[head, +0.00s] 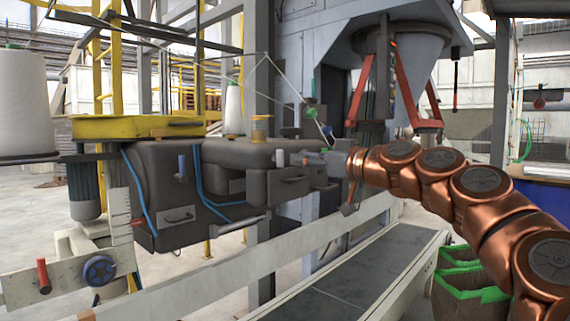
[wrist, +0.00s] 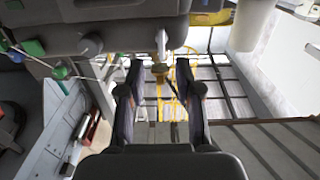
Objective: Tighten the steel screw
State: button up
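My gripper (head: 325,158) is at the end of my copper-coloured arm, beside the grey sewing-head housing (head: 275,150) of the machine. In the wrist view my gripper (wrist: 159,68) is open, with its two dark fingers apart. A pale metal piece (wrist: 161,42), which looks like the steel screw, sticks out of the dark housing beyond the fingertips. A small brass-coloured part (wrist: 160,72) shows between the fingertips. I cannot tell whether it belongs to the screw, or whether either finger touches it. The screw is not clearly seen in the head view.
A yellow plate (head: 130,127) and a white thread cone (head: 22,100) are at the left. A blue handwheel (head: 99,270) is at lower left. A conveyor (head: 360,270) runs below my gripper. A hopper with red arms (head: 430,105) stands behind. Green-rimmed bags (head: 465,275) are at right.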

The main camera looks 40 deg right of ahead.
aim_at(283, 157)
jog(key=x, duration=0.5)
jog(key=shift+s+a+f, duration=0.1)
jog(key=shift+a+f, duration=0.05)
jog(key=shift+w+a, duration=0.15)
jog(key=shift+w, duration=0.55)
jog(key=shift+c, duration=0.3)
grip_shut()
